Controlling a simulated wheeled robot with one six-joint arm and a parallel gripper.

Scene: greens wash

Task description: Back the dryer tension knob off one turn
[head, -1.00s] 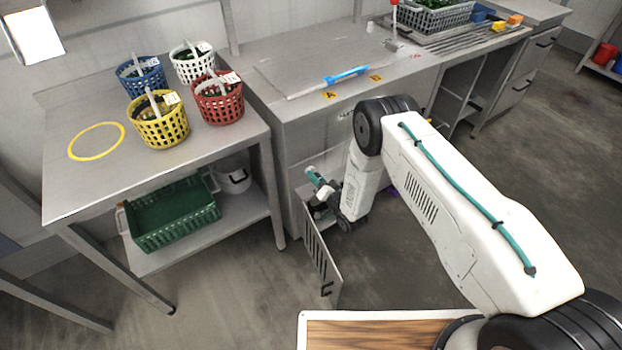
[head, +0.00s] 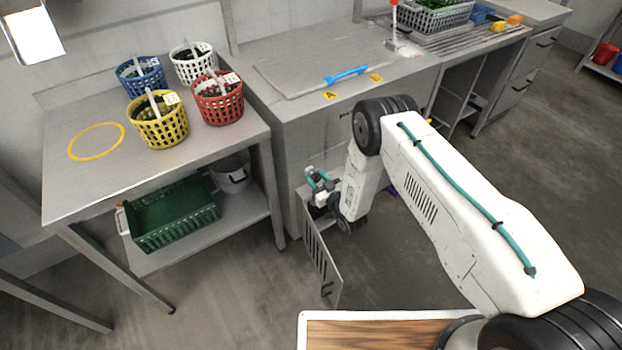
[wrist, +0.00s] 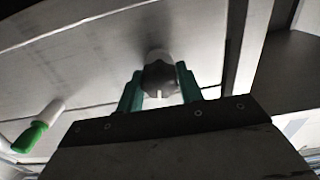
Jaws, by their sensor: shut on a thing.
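The tension knob (wrist: 160,78) is a grey, lobed knob on a short light stem under a metal surface in the wrist view. A pale mark on it points down in the picture. My gripper (wrist: 160,88) has its two teal fingers on either side of the knob and is shut on it. In the head view my gripper (head: 318,181) is low at the front of the metal counter, behind an open slotted panel (head: 318,255). The knob is hidden there.
A green-tipped lever (wrist: 40,130) sticks out left of the knob in the wrist view. The slotted panel stands close to my wrist. A side table (head: 90,185) with several baskets and a green crate (head: 172,218) below is at left. Open floor lies right.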

